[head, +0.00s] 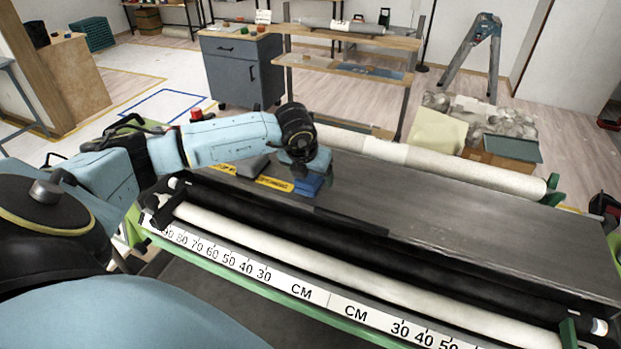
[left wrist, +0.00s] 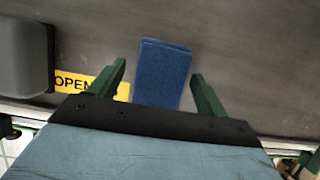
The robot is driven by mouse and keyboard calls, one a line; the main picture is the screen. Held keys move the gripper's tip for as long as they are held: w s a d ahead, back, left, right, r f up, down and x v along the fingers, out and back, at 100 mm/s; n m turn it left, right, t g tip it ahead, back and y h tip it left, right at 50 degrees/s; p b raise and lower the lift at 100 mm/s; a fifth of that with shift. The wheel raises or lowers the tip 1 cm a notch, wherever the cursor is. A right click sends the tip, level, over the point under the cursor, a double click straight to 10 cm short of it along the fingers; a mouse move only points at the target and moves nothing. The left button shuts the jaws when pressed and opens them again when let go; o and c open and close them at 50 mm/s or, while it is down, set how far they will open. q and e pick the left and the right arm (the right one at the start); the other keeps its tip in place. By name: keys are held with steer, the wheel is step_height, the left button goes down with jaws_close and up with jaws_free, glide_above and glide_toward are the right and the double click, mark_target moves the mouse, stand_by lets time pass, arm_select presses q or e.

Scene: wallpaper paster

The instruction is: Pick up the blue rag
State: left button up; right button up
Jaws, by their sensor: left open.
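The blue rag (head: 309,185) lies on the dark top of the pasting machine (head: 430,210), below my left gripper (head: 309,170) in the head view. In the left wrist view the folded blue rag (left wrist: 162,72) sits between the two green fingers of my left gripper (left wrist: 160,85). The fingers are open, with a gap on each side of the rag. The rag's near end is hidden behind the gripper body. My right gripper is not in view.
A grey block (left wrist: 25,55) and a yellow label (left wrist: 90,82) are left of the rag. White rollers (head: 430,168) run along the machine's back and front. The machine top to the right is clear. A grey cabinet (head: 235,75) stands behind.

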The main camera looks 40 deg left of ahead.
arm_select(q)
steer(key=c, duration=1.1)
steer(key=shift+o, duration=0.2)
steer(key=shift+r, duration=0.1)
step_height(320, 180, up, 10)
steer(key=shift+f, duration=0.1)
